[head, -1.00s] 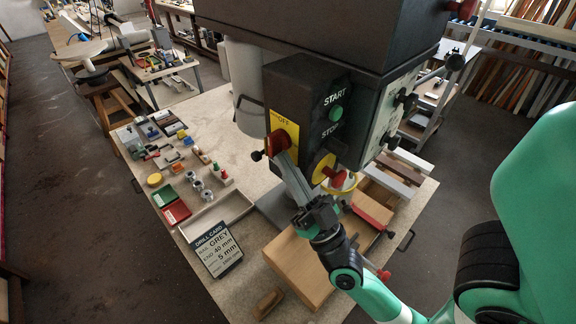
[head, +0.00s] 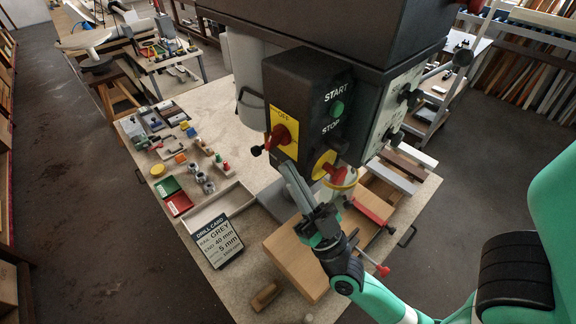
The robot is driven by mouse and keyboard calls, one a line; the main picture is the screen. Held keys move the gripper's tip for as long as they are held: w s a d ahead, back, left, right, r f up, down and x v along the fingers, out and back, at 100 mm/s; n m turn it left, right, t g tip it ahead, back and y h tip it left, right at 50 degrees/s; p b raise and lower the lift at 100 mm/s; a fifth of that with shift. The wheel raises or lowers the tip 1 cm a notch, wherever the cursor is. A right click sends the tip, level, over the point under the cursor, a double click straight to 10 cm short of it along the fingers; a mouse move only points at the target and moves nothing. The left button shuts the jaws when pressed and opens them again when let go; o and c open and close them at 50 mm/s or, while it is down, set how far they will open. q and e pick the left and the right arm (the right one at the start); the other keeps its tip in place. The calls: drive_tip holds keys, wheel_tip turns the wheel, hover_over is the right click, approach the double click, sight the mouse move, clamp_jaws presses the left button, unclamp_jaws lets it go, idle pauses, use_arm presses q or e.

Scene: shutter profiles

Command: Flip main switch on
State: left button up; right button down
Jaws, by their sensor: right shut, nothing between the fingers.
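The main switch (head: 281,136) is a red knob on a yellow plate with "OFF" lettering, on the left face of the drill press's dark control box (head: 310,95). My right gripper (head: 286,168) reaches up from the lower right with its long fingers shut and empty. Its fingertips are just below the red knob; whether they touch it I cannot tell. The green start button (head: 337,109) and the red stop paddle on a yellow disc (head: 328,169) are on the front face, to the right of the fingers. My left gripper is not in view.
A wooden block (head: 300,262) lies under my right wrist. The drill card (head: 220,241) stands on the table (head: 215,105), near red and green boxes (head: 172,193) and several small parts. Grey and brown bars (head: 400,170) lie at the right.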

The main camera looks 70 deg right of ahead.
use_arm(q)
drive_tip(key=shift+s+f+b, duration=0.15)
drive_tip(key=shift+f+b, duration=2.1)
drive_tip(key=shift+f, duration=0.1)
use_arm(e)
drive_tip(key=s+a+f, duration=0.2)
drive_tip(key=s+f, duration=0.2)
drive_tip(key=f, duration=0.5)
drive_tip(key=shift+f, duration=0.35)
drive_tip(key=shift+a, duration=0.1)
